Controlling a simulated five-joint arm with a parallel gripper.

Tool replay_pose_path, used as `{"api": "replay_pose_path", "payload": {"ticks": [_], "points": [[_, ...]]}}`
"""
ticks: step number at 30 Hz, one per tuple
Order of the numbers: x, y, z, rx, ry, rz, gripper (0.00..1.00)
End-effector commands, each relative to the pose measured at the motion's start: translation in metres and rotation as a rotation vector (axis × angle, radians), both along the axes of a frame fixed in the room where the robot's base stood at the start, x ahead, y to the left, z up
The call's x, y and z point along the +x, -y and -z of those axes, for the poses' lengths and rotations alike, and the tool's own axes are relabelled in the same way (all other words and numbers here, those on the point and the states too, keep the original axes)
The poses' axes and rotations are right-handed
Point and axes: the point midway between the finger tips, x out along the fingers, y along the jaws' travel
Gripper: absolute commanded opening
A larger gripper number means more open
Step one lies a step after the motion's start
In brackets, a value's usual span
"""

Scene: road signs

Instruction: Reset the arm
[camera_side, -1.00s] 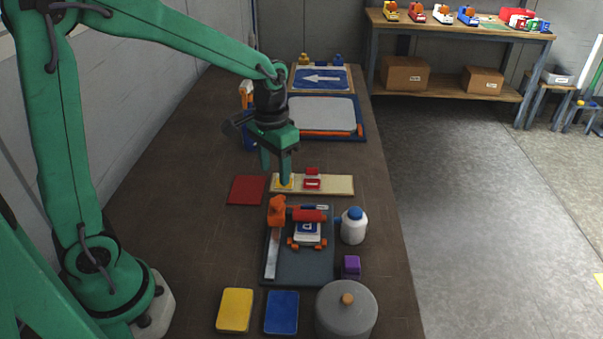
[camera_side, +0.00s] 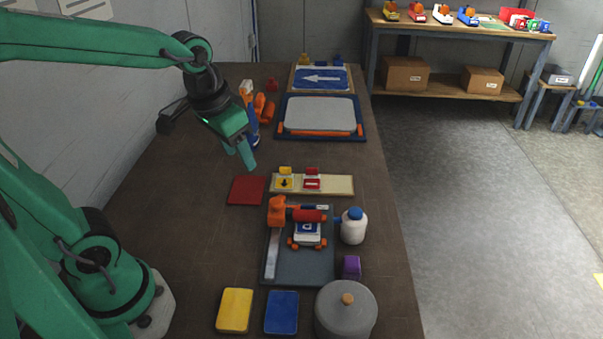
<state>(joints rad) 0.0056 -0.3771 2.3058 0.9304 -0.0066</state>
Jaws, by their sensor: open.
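My gripper (camera_side: 243,155) is open and empty. It hangs tilted above the table, up and to the left of the pale sign board, over the area behind the red square plate (camera_side: 247,190). The pale board (camera_side: 338,185) holds a small yellow sign (camera_side: 285,182) and a small red sign (camera_side: 312,182), side by side. My gripper is apart from both signs.
A dark tray (camera_side: 312,267) with an orange clamp (camera_side: 277,210) stands in front of the board. A white bottle (camera_side: 354,227), a grey lidded pot (camera_side: 345,312), a yellow plate (camera_side: 235,310) and a blue plate (camera_side: 282,313) are nearby. A framed white panel (camera_side: 320,115) lies behind. The left table area is clear.

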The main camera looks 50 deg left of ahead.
Motion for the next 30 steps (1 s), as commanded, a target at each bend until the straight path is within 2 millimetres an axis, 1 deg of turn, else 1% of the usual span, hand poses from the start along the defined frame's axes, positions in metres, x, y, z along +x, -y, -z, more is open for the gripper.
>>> {"api": "replay_pose_path", "payload": {"ticks": [3, 9, 15, 20, 30], "points": [[-0.017, -0.001, -0.008, 0.0, 0.055, 0.0, 0.5], [-0.042, -0.001, -0.016, 0.001, 0.139, 0.0, 0.5], [-0.058, -0.002, -0.018, 0.001, 0.194, 0.0, 0.5], [-0.062, -0.002, -0.017, 0.002, 0.209, 0.0, 0.5], [-0.063, -0.002, -0.017, 0.001, 0.209, 0.0, 0.5]]}}
